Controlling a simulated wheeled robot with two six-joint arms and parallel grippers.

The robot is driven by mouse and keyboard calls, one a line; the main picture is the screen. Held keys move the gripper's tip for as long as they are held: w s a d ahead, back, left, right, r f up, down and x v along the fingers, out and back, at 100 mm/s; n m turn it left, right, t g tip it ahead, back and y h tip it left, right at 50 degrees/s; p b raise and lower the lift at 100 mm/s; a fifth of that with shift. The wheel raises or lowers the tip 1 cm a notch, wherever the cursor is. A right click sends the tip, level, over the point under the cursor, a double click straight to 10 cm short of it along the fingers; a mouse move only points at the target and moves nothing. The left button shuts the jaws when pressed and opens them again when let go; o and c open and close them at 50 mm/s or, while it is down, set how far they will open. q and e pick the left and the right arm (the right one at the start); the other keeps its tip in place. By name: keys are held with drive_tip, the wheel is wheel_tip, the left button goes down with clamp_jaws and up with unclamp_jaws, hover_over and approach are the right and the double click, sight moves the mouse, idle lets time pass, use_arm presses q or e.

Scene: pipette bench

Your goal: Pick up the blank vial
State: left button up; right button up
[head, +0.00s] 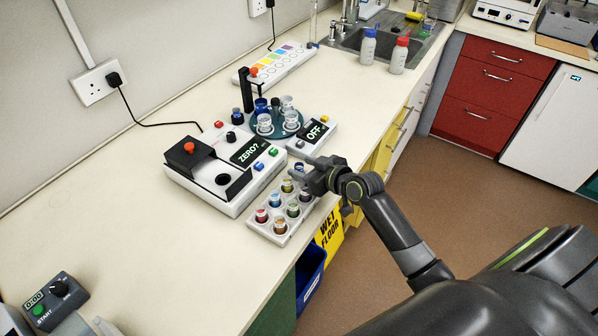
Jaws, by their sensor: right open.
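A white vial rack (262,231) stands near the bench's front edge and holds several vials with coloured tops. These include a red one (261,215), a blue one (275,200), a green one (287,186), an orange-brown one (280,226) and another green one (293,209). I cannot tell which is the blank vial; no label is readable. My right gripper (298,172) is open, above the rack's far end, beside a dark blue-topped vial (299,167). It partly hides that end of the rack. I see nothing between its fingers. My left gripper is not in view.
A white instrument reading ZERO? (225,200) with an open dark lid stands left of the rack. Behind are a round carousel (262,131) with cups and a box marked OFF (318,130). A timer (52,300) sits front left. The bench's left middle is clear.

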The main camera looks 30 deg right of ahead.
clamp_jaws()
